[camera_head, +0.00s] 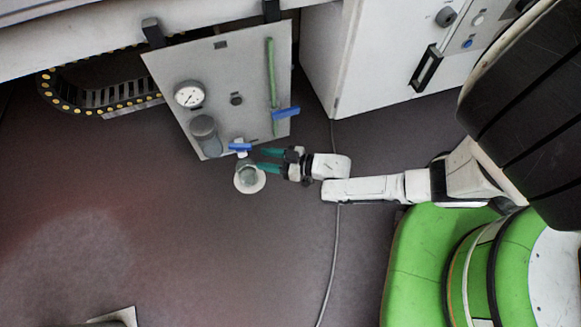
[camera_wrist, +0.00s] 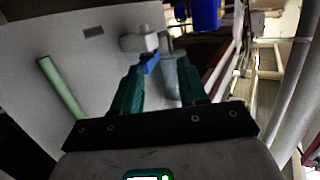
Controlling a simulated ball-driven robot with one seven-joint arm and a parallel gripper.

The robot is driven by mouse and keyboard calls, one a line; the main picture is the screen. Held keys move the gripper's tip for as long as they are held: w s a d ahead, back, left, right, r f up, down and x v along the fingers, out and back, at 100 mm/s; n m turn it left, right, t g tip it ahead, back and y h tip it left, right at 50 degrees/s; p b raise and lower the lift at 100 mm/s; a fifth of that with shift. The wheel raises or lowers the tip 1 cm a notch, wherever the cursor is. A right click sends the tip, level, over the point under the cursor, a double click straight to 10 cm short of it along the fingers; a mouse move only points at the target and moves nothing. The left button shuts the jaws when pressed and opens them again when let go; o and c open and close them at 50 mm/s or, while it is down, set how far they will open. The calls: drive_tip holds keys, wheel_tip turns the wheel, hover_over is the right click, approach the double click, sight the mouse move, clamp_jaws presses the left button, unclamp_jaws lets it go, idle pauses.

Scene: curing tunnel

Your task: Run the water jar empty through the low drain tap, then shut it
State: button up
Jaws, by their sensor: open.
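The upright panel (camera_head: 262,85) carries a round gauge (camera_head: 189,94) and a grey cylindrical jar (camera_head: 204,130) low on its left side. A tap with a blue handle (camera_head: 240,147) sits to the right of the jar, near the panel's lower edge. A round clear cup with a pale rim (camera_head: 249,184) is below this tap. My gripper (camera_head: 268,160) is open, its teal fingers pointing left, close to the tap and cup. In the wrist view, a blue handle (camera_wrist: 150,63) shows between the fingertips; contact cannot be told. The water level cannot be made out.
A second blue handle (camera_head: 285,113) sits at the panel's right edge by a green tube (camera_head: 271,72). A white cabinet (camera_head: 375,60) stands at the right. A cable chain (camera_head: 100,96) hangs behind at left.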

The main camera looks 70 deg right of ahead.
drive_tip(key=shift+a+r+g+h+p, duration=0.5)
drive_tip(key=shift+a+r+g+p, duration=1.25)
drive_tip(key=shift+a+g, duration=2.3)
drive_tip(key=s+a+r+g+p, duration=0.2)
drive_tip(key=s+r, duration=0.3)
drive_tip(key=r, duration=0.3)
drive_tip(key=s+a+r+m+g+p, duration=0.1)
drive_tip(key=s+r+g+p, duration=0.1)
drive_tip(key=s+r+g, duration=0.3)
drive_tip(key=shift+s+a+r+h+p, duration=0.35)
drive_tip(key=shift+s+r, duration=0.25)
drive_tip(key=shift+r, duration=1.2)
wheel_tip(320, 180, up, 31)
drive_tip(key=p, duration=3)
drive_tip(key=shift+a+p, duration=0.4)
drive_tip(key=shift+a, duration=0.05)
drive_tip(key=shift+r, duration=0.1)
